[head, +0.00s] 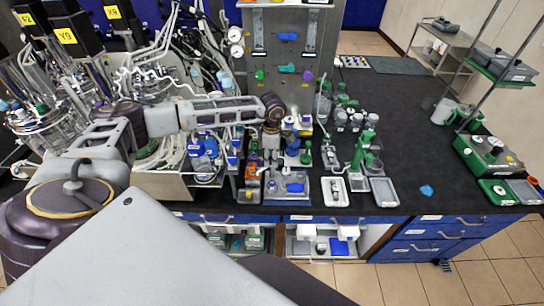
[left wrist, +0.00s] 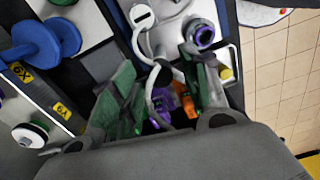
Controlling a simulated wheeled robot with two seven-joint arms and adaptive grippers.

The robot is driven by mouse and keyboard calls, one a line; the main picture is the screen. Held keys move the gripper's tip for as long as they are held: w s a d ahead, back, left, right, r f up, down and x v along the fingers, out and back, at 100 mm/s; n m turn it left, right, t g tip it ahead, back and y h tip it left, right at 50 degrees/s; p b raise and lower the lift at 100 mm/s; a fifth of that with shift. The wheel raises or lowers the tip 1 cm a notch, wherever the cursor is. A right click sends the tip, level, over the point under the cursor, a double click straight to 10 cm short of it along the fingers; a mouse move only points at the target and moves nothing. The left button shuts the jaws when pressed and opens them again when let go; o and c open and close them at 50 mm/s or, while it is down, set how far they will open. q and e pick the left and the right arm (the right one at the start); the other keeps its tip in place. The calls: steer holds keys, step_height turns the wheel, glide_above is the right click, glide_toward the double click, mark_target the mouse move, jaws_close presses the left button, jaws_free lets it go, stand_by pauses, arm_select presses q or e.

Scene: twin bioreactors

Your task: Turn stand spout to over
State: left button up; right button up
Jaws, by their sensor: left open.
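A green upright stand (head: 362,148) rises beside small trays at the front of the dark bench, right of my left gripper. I cannot make out clearly which part of it is a spout or which way that part points. My left gripper (head: 271,160) hangs fingers-down over the crowded front of the bench, apart from that stand. In the left wrist view the two fingers of my left gripper (left wrist: 163,92) are spread. A white curved tube (left wrist: 146,45) runs down between them in the picture; I cannot tell whether they touch it. My right gripper is not in view.
Glass vessels and tubing (head: 40,125) crowd the left. A grey panel (head: 290,50) stands behind my left gripper. A grey tray (head: 384,192) lies at the front edge. A green-and-grey device (head: 490,157) stands far right. The bench's right middle is mostly clear.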

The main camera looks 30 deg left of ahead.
arm_select(q)
steer(key=shift+f, duration=0.3)
jaws_close()
stand_by(0.3)
